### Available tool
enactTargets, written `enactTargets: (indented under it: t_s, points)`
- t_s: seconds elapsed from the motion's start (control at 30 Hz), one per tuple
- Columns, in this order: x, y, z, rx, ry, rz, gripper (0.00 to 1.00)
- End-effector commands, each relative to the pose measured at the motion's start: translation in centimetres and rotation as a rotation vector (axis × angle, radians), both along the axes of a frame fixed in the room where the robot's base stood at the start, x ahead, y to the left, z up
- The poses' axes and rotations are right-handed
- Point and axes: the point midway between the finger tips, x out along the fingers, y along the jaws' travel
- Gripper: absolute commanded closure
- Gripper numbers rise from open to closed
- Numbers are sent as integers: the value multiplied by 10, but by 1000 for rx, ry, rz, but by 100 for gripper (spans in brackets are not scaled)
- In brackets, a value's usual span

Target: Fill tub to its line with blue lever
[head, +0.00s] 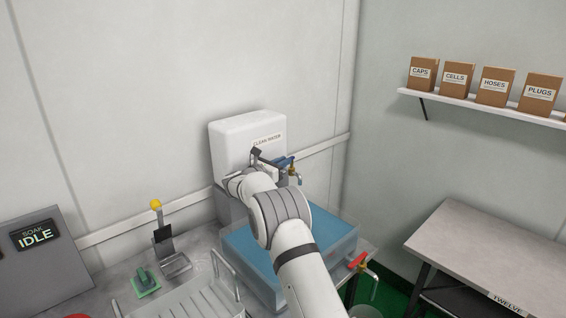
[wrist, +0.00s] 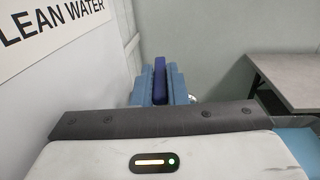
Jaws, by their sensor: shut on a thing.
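My gripper (head: 284,163) is at the tap on the front of the white clean water tank (head: 226,140). In the wrist view, its two light blue fingers close on both sides of the dark blue lever (wrist: 159,82). In the head view the fingers and my arm hide most of that lever. The clear tub (head: 343,254) stands below the tap with blue water (head: 240,243) in it. My arm covers its middle. I cannot make out the fill line or any running stream.
A red lever (head: 357,261) sits on a tap at the tub's right. A metal drainer (head: 190,300), a green-based item (head: 145,281) and a yellow-knobbed stand (head: 162,236) are to the left. A panel reads "SOAK IDLE" (head: 36,235). A side table (head: 490,245) is at right.

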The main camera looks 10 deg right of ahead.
Motion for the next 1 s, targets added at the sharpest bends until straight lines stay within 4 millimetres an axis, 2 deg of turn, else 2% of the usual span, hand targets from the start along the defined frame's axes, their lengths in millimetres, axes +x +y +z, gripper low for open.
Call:
enactTargets:
  t_s: [0.03, 0.07, 0.33, 0.63, 1.0]
  points:
    - [0, 0, 0, 1, -1, 1, 100]
    - [0, 0, 0, 1, -1, 1, 87]
    - [0, -2, 0, 0, 0, 0, 65]
    - [-3, 3, 0, 0, 0, 1, 65]
    - [-40, 47, -1, 0, 0, 2, 65]
